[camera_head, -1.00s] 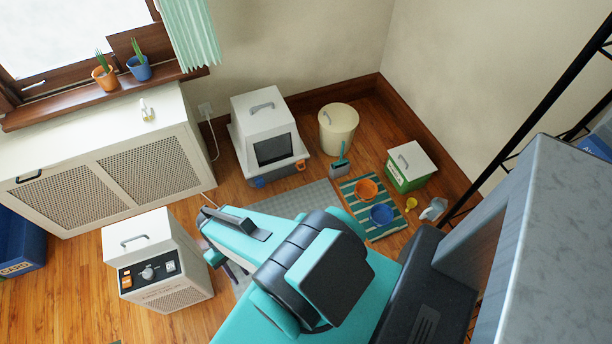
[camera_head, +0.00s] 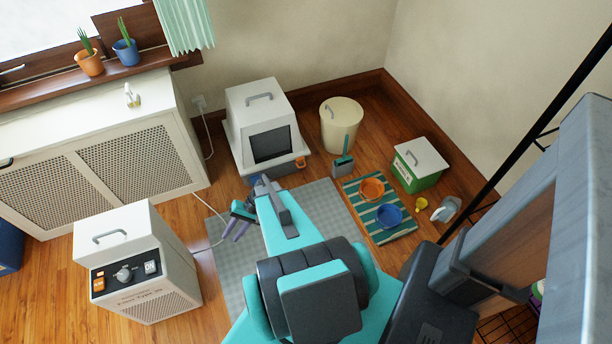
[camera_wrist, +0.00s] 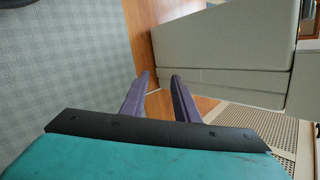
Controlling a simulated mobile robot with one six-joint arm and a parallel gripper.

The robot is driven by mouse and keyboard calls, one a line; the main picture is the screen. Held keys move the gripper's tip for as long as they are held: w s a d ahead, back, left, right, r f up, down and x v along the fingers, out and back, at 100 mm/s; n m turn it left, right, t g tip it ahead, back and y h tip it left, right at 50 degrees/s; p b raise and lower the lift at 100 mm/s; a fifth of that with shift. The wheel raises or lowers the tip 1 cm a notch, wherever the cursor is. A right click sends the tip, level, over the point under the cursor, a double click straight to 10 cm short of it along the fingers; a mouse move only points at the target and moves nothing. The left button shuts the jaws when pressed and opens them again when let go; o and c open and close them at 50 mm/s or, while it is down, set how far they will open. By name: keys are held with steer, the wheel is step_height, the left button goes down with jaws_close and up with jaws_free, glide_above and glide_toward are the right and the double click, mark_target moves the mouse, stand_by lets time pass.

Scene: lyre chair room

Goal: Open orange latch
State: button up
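The orange latch (camera_head: 300,162) is a small part on the lower front right corner of the white box (camera_head: 257,108) with a dark window, by the back wall. My gripper (camera_head: 235,229) is over the left part of the grey mat, in front of and left of that box, well apart from the latch. In the wrist view its two purple fingers (camera_wrist: 159,76) are apart with nothing between them. The latch does not show in the wrist view. My arm hides part of the box's lower front, where a bit of blue shows.
A white appliance with a dial (camera_head: 140,265) stands left of my gripper. A striped mat (camera_head: 400,228) with an orange bowl (camera_head: 372,189) and a blue bowl (camera_head: 388,216) lies right of the grey mat (camera_head: 325,208). A dustpan (camera_head: 343,165) and cream bin (camera_head: 341,128) stand near the box.

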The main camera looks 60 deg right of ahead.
steer(key=w+d+f+m+t+h+b, duration=0.15)
steer(key=d+f+m+t+b, duration=0.3)
steer(key=d, duration=0.85)
steer(key=s+d+f+m+t+h+b, duration=0.1)
steer(key=d+f+t+h+b, duration=0.15)
steer(key=d+f+b, duration=0.7)
steer(key=s+d+m+t+h+b, duration=0.1)
steer(key=s+d, duration=0.3)
steer(key=d, duration=0.5)
steer(key=s+d+f+m+t+h+b, duration=0.1)
steer(key=s+d, duration=0.4)
steer(key=d, duration=0.5)
steer(key=s+d+f+m+t+h+b, duration=0.1)
steer(key=s+d+m+h+b, duration=0.3)
steer(key=d, duration=0.5)
steer(key=shift+s+d+t+h+b, duration=0.15)
steer(key=shift+s+t+h+b, duration=0.2)
steer(key=shift+s+t+h, duration=0.3)
steer(key=shift+w+f, duration=0.1)
steer(key=shift+w, duration=0.1)
steer(key=b+x, duration=0.3)
steer(key=x, duration=1)
steer(key=shift+w, duration=0.35)
steer(key=shift+f, duration=0.1)
steer(key=shift+c, duration=0.3)
jaws_close()
